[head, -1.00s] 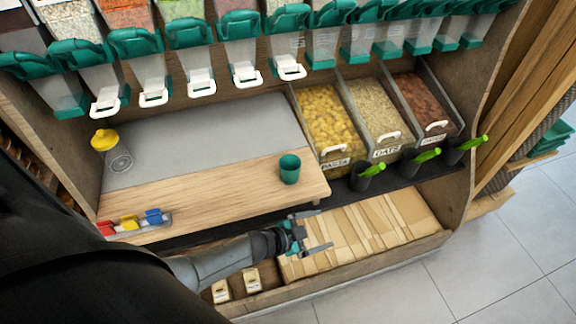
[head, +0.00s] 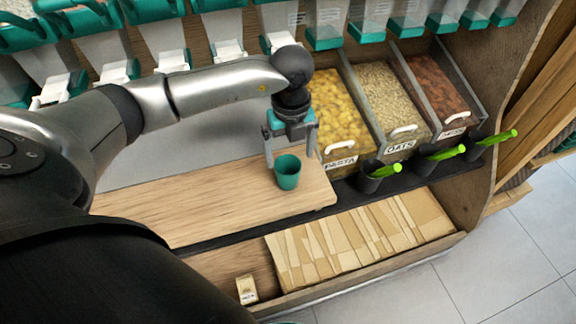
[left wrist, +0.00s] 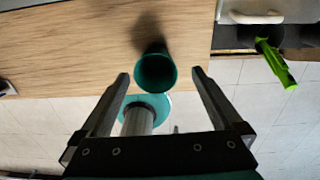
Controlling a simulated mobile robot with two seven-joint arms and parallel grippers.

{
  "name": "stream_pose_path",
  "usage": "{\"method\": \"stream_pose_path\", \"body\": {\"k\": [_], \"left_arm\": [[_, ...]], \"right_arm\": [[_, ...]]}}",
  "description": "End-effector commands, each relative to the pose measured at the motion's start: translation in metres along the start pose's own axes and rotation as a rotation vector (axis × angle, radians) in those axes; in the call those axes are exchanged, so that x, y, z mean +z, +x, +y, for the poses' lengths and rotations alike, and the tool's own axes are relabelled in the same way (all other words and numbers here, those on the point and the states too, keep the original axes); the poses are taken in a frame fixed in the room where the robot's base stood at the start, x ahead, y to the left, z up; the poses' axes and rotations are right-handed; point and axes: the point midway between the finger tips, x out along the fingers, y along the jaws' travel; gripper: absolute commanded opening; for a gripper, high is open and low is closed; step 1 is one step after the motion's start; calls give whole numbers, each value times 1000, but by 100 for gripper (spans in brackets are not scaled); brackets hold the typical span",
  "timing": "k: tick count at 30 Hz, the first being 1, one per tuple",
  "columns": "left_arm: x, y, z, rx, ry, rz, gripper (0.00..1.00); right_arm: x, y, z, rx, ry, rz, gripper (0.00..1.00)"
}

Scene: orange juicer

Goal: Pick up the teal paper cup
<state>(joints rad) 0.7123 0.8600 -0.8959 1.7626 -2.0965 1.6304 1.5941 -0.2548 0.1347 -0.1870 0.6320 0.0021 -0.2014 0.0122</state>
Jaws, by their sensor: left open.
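The teal paper cup (head: 287,174) stands upright on the wooden counter board (head: 215,208), near its right end. It also shows in the left wrist view (left wrist: 155,72), seen from above, just beyond and between my fingertips. My left gripper (head: 292,158) is open, with its fingers pointing down just behind the cup in the head view. In the left wrist view the two fingers (left wrist: 160,73) are spread wide with nothing between them that I can see gripped. My right gripper is not in view.
Bins of pasta (head: 343,115), oats (head: 386,103) and a brown food stand right of the cup. Black holders (head: 375,176) with green-handled scoops line the ledge. Folded paper bags (head: 365,235) lie in a tray below.

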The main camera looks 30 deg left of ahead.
Motion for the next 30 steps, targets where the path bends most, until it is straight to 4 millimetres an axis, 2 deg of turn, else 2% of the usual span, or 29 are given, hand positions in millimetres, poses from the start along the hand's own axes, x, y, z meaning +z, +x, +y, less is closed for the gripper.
{"method": "stream_pose_path", "body": {"k": [4, 14, 18, 21, 29, 30], "left_arm": [[-2, 6, 0, -1, 2, 7, 100], [-2, 37, 2, -2, 2, 10, 100], [-2, 60, 7, 0, 2, 10, 100], [-3, 73, 6, -2, 2, 12, 100], [-2, 76, 5, -4, 3, 10, 100], [-2, 76, 5, -4, 3, 10, 97]], "right_arm": [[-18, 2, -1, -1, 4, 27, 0], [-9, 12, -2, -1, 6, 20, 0], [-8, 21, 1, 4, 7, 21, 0], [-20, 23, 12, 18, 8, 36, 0], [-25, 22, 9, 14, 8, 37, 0], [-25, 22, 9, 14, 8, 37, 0]]}}
